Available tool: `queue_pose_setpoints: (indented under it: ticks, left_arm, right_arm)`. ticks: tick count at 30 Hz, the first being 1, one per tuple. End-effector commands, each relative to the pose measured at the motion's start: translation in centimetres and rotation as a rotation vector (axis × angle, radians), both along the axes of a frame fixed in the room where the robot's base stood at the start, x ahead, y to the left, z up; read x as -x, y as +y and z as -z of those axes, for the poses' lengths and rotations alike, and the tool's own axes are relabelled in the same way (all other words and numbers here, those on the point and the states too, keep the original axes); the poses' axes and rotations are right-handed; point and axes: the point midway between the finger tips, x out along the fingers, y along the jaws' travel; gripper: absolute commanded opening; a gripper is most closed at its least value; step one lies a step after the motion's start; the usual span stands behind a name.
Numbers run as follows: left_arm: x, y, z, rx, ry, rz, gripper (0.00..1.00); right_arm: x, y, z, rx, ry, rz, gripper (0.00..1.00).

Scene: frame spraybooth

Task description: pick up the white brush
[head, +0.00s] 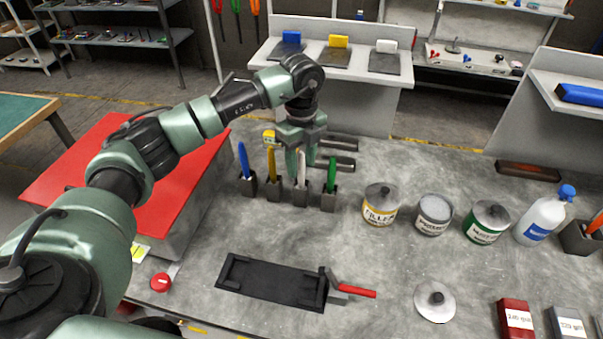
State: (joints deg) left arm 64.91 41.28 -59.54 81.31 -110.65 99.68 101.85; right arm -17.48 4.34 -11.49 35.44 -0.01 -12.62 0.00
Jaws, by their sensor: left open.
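The white brush (301,169) stands upright in a dark holder in the row of brushes on the grey workbench. My left gripper (301,157) points down at it, open, with its fingers to either side of the brush's upper part. I cannot tell whether they touch it. A blue brush (243,160) and a yellow brush (271,163) stand to the left of the white one. A green brush (332,174) stands close on its right. My right gripper is not in view.
Cans (380,204) and a white bottle (543,217) stand to the right. A black tray (262,294) with a red-handled clamp (352,290) lies in front. A red panel (95,172) is at left. Bare bench lies between the brushes and the black tray.

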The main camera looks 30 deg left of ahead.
Motion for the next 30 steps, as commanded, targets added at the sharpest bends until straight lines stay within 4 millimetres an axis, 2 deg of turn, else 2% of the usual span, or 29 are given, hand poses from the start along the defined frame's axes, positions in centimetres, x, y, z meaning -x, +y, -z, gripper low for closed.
queue_pose_setpoints:
  ticks: [3,9,10,14,15,25,30]
  left_arm:
    - [0.0,0.0,0.9,-0.001,0.001,0.001,0.42]
    - [0.0,0.0,1.1,-0.001,-0.001,0.001,0.42]
    - [0.0,0.0,1.1,-0.001,-0.001,0.001,0.40]
    - [0.0,0.0,1.0,-0.001,-0.001,0.001,0.03]
    - [0.0,0.0,1.0,-0.001,-0.001,0.001,0.00]
    - [0.0,0.0,0.9,0.000,-0.001,0.001,0.00]
    - [-0.1,0.0,0.0,0.001,-0.004,0.001,0.00]
  right_arm:
    - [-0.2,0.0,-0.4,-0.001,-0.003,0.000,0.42]
    - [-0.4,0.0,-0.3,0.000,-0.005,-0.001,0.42]
    - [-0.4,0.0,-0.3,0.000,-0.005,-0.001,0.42]
    - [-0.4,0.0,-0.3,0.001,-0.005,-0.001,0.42]
    - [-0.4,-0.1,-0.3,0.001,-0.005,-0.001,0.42]
    - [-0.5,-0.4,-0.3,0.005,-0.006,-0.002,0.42]
    - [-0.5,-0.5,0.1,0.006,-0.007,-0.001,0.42]
